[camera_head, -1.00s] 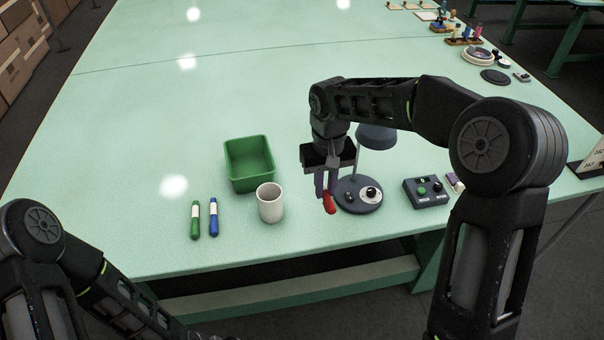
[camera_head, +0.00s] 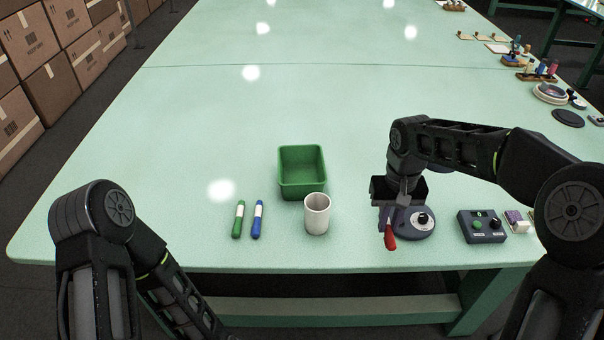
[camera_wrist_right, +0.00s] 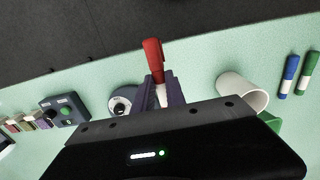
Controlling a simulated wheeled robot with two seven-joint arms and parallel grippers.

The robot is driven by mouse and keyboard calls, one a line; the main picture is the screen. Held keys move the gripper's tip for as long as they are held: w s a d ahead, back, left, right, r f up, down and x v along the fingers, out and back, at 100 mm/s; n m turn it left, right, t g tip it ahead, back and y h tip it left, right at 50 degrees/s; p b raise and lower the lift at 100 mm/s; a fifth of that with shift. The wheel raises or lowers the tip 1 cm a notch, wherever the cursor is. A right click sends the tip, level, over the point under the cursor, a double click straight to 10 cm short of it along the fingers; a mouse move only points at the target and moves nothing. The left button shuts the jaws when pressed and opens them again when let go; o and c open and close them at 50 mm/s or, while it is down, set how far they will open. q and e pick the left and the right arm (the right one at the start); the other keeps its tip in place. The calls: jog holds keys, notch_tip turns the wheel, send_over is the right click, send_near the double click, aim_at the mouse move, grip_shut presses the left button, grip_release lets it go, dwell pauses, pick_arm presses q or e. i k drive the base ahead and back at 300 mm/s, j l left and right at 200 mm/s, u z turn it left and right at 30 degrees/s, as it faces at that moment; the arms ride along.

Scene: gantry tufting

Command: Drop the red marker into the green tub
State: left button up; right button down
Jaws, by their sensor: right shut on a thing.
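The red marker (camera_head: 390,236) is held in my right gripper (camera_head: 389,220), its red end hanging down near the table's front edge. In the right wrist view the red marker (camera_wrist_right: 154,62) sticks out from between the fingers (camera_wrist_right: 163,92), which are shut on it. The green tub (camera_head: 302,187) stands open at mid-table, to the left of my right gripper and well apart from it. Its inside looks empty. A green corner of the tub (camera_wrist_right: 270,121) shows in the right wrist view. My left arm is at the lower left, but its gripper is out of view.
A white cup (camera_head: 317,216) stands just in front of the tub. A green marker (camera_head: 238,220) and a blue marker (camera_head: 257,220) lie to its left. A dark lamp base (camera_head: 421,232) is beside the right gripper, and a control box (camera_head: 482,227) is farther right. The table's middle is clear.

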aim_at(307, 180)
jog(key=k, duration=0.65)
jog(key=u, duration=2.1)
jog(key=l, duration=1.2)
jog(key=k+l, duration=0.1)
jog(key=l, duration=1.15)
